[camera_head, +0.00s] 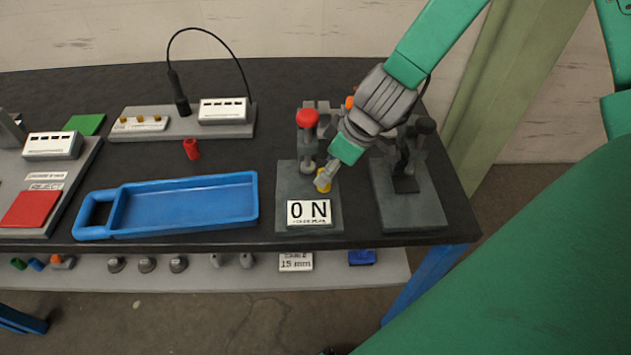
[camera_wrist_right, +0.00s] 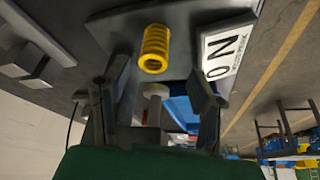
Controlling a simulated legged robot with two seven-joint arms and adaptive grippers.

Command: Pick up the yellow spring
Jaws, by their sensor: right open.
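My left gripper is not in view.
The fixture's red knob (camera_head: 307,118) and post stand close behind the spring. A second grey fixture (camera_head: 410,210) stands to the right. A blue tray (camera_head: 185,205) lies to the left, with a small red cylinder (camera_head: 191,149) behind it. Dark table is bare between them.

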